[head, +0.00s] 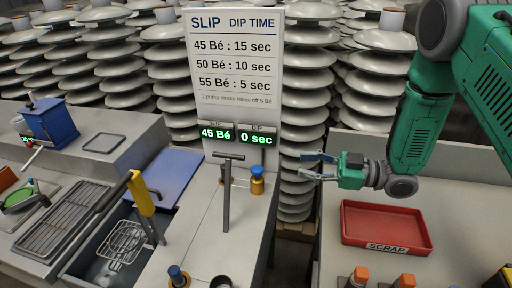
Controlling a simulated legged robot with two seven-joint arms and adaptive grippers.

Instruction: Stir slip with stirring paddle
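A grey T-handled rod, which looks like the stirring paddle (226,193), stands upright at the grey counter (190,238) in the middle of the head view. Its crossbar is at the top. No slip surface is visible. A sign display (216,133) reads SLIP 45 Bé and DIP 0 sec. My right gripper (304,165) is to the right of the paddle, apart from it, with its fingers spread, empty and pointing left. My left gripper is not in view.
A blue-and-yellow pump knob (257,181) stands just right of the paddle. A yellow-handled wire basket (125,241) sits in a basin at left, beside a drain rack (62,218). A red scrap tray (386,247) is at right. Insulator stacks (302,92) line the back.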

